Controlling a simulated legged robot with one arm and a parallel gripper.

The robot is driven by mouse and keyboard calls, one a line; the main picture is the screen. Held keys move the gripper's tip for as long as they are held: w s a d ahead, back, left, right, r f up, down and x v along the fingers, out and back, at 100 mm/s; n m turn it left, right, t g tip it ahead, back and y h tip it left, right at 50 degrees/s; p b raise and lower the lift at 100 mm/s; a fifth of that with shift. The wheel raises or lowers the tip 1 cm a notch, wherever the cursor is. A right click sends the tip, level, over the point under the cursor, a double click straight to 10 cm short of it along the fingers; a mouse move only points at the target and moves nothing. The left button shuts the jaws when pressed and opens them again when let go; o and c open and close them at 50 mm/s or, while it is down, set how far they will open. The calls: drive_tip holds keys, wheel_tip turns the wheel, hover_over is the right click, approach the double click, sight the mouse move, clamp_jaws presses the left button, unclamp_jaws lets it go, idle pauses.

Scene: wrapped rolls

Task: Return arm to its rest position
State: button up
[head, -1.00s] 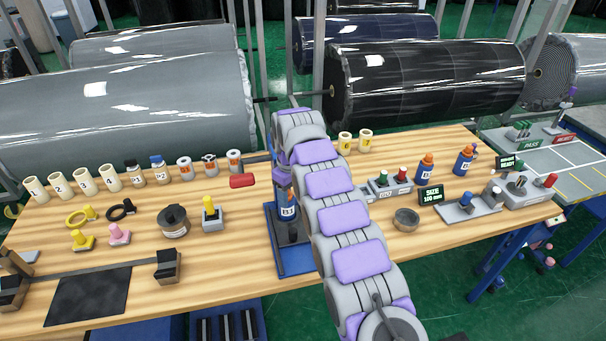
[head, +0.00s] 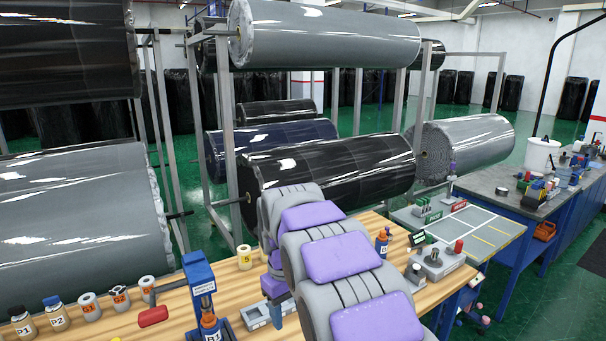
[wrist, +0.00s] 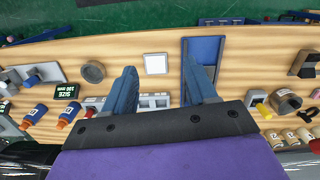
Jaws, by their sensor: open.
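My arm with purple pads rises from the bottom of the head view and reaches over the wooden bench (head: 178,318). It hides part of the bench, and its gripper end is not clear there. In the wrist view my gripper (wrist: 162,85) is open, its two blue fingers spread apart with nothing between them but bench top, a white square (wrist: 156,64) and part of a grey switch box (wrist: 154,101). The fingers look to be above the bench. A blue stand (wrist: 203,52) lies beyond the right finger.
A blue press (head: 199,285) with an orange-topped bottle (head: 210,325) stands left of my arm. Small bottles and rings line the bench's left. A grey sorting table (head: 462,228) and a blue workbench (head: 510,200) are at right. Large wrapped rolls (head: 330,168) hang on racks behind.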

drive_tip(key=s+d+r+m, duration=0.3)
drive_tip(key=s+d, duration=0.5)
drive_tip(key=s, duration=0.1)
drive_tip(key=s+d+f+m, duration=0.1)
drive_tip(key=s+d+f, duration=0.1)
drive_tip(key=s, duration=0.7)
drive_tip(key=s+d+f+m, duration=0.1)
drive_tip(key=s+d, duration=0.3)
drive_tip(key=s, duration=0.5)
drive_tip(key=s+d+f+m+g, duration=0.1)
drive_tip(key=s+d+f+m, duration=0.1)
drive_tip(key=s, duration=0.8)
drive_tip(key=shift+d+f+m+y, duration=0.3)
drive_tip(key=shift+d+f, duration=0.05)
drive_tip(key=shift+d, duration=0.25)
drive_tip(key=shift+a, duration=0.1)
